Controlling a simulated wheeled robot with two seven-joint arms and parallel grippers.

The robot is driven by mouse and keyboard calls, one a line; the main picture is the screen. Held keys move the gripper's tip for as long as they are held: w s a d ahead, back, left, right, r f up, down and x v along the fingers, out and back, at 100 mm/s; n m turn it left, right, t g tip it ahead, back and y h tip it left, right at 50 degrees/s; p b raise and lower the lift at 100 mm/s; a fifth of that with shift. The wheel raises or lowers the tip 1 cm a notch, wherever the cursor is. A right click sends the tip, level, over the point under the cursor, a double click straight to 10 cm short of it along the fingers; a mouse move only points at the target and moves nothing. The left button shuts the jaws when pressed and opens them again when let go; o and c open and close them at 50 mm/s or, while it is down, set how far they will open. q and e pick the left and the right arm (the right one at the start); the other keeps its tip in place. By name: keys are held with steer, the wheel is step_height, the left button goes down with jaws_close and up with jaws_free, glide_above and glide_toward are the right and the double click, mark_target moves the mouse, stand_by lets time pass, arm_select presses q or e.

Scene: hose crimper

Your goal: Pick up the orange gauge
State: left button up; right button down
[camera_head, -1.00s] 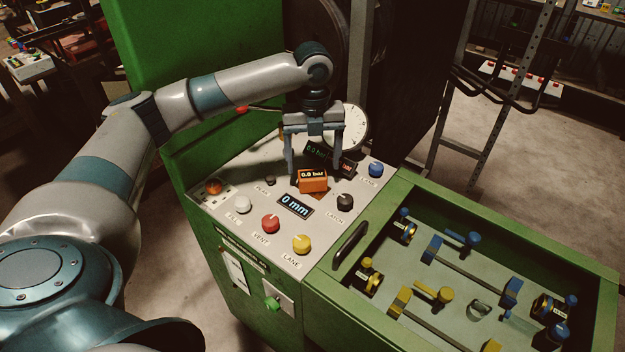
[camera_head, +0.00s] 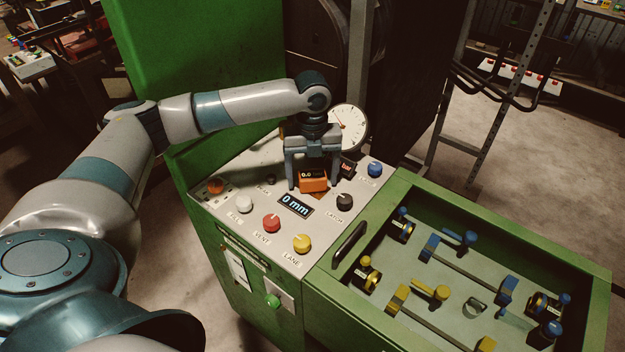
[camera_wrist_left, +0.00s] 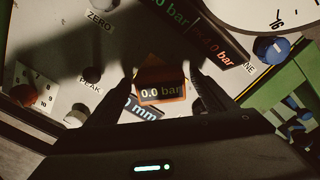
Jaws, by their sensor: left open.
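The orange gauge (camera_head: 313,184) stands on the light grey control panel (camera_head: 225,208), behind the "0 mm" display (camera_head: 296,204). Its small dark screen reads 0.0 bar in the left wrist view (camera_wrist_left: 162,94). My left gripper (camera_head: 313,186) points down over the gauge, with one finger on each side of it. The fingers are open, and in the left wrist view (camera_wrist_left: 163,90) the gauge sits between them with gaps at its sides. The gripper hides the gauge's upper part in the head view. My right gripper is not in view.
Knobs crowd the panel: red (camera_head: 271,223), yellow (camera_head: 302,243), white (camera_head: 244,204), black (camera_head: 344,202) and blue (camera_head: 375,170). A round white dial (camera_head: 349,125) stands just behind the gripper. A green tray (camera_head: 597,290) with blue and yellow parts lies to the right.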

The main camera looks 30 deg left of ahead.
mark_target(313, 173)
arm_select(q)
steer(key=c, duration=1.5)
steer(key=shift+r, duration=0.15)
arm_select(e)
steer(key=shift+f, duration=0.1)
